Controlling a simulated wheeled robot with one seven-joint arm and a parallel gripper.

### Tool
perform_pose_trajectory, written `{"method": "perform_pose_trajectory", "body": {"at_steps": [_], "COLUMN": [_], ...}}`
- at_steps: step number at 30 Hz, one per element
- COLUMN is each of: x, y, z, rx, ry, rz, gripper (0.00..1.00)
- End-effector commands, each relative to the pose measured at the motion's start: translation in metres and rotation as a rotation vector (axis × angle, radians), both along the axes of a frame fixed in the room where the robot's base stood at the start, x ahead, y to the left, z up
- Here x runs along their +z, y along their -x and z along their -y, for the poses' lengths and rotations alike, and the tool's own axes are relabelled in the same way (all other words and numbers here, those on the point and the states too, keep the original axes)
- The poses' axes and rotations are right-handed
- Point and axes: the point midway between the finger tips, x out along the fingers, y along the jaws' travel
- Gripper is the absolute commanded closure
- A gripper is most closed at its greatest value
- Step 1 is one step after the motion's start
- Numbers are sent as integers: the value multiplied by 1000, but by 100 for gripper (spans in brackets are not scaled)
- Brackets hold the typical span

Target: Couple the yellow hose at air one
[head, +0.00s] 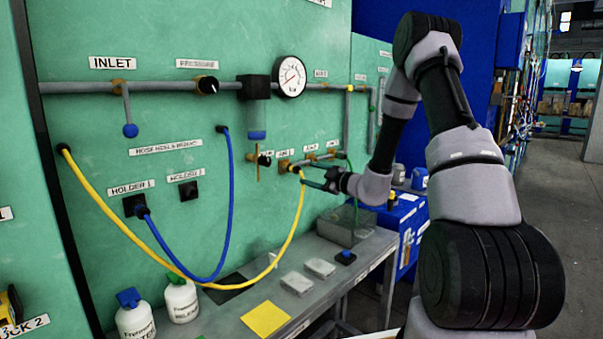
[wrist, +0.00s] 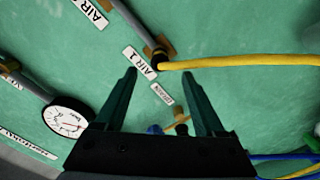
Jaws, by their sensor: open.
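The yellow hose (head: 110,217) runs from a dark fitting at the left of the green panel, droops over the bench and rises to the outlet row. In the wrist view the yellow hose (wrist: 240,61) ends in a dark collar at the brass air one port (wrist: 158,50), beside the AIR 1 label (wrist: 139,61). The collar appears seated against the port. My gripper (wrist: 160,74) is open, its fingertips just short of the hose end, with nothing between them. In the head view my gripper (head: 312,178) is close to the outlets, right of the hose.
A blue hose (head: 231,180) hangs in a loop with its end at holder 1 (head: 134,205). Holder 2 (head: 188,190) is empty. A pressure gauge (head: 290,76) sits above. The bench (head: 225,318) below carries bottles, a yellow pad and a grey box.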

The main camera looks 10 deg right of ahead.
Motion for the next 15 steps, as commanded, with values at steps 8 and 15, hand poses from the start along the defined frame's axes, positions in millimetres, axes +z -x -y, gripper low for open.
{"method": "perform_pose_trajectory", "body": {"at_steps": [8, 15], "x": [1, 1], "y": [29, 32], "z": [21, 23], "rx": [1, 0], "ry": [-1, -2], "rz": [0, 1], "gripper": [29, 29]}}
